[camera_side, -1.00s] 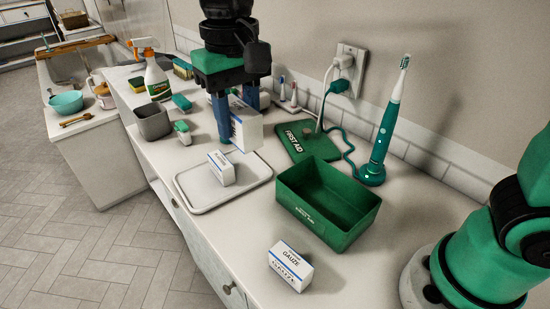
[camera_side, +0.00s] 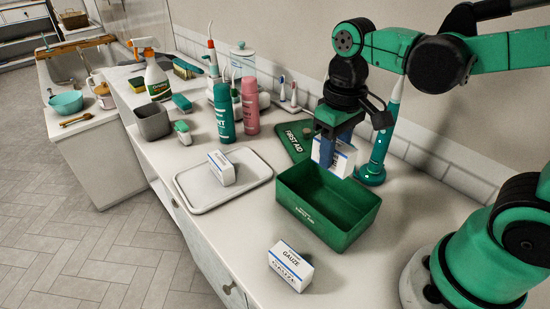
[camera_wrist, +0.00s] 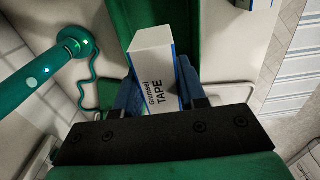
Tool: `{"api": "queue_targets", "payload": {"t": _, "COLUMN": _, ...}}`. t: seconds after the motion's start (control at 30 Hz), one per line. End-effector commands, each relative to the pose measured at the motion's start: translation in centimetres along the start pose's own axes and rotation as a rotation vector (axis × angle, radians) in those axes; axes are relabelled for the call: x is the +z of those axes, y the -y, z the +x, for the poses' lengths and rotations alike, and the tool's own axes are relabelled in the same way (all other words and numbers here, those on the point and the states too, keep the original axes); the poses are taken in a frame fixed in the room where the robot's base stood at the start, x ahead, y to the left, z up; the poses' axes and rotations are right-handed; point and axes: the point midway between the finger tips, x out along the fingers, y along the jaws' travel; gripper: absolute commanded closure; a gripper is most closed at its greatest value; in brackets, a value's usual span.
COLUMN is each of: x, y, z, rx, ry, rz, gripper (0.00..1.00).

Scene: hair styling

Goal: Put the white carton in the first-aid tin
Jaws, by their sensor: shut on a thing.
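My gripper (camera_side: 326,152) is shut on a white carton with a blue stripe (camera_side: 343,157). In the wrist view the carton (camera_wrist: 152,58) reads "TAPE" and sits tilted between my blue fingers (camera_wrist: 158,88). In the side view it hangs above the back part of the open green first-aid tin (camera_side: 352,229); a finger covers part of it. The tin also shows behind the carton in the wrist view (camera_wrist: 188,22). The part of the tin's floor that I can see is bare.
A gauze carton (camera_side: 290,265) stands in front of the tin. Another white carton (camera_side: 222,167) stands on a pale tray (camera_side: 205,205). The First Aid lid (camera_side: 292,138) lies behind the tin. A toothbrush on its charger (camera_side: 372,172) stands close behind my gripper. Two cans (camera_side: 224,113) stand left.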

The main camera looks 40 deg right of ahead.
Motion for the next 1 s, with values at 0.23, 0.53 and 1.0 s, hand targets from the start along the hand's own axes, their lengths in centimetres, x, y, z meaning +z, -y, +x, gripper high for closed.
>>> {"api": "queue_targets", "payload": {"t": 0.23, "x": -0.1, "y": 0.0, "z": 4.5, "rx": 0.000, "ry": 0.000, "rz": 0.000, "gripper": 1.00}}
{"api": "queue_targets", "payload": {"t": 0.53, "x": -0.1, "y": 0.0, "z": 7.0, "rx": 0.000, "ry": 0.000, "rz": 0.000, "gripper": 1.00}}
{"api": "queue_targets", "payload": {"t": 1.0, "x": 0.0, "y": 0.0, "z": 10.7, "rx": 0.000, "ry": 0.000, "rz": 0.000, "gripper": 1.00}}
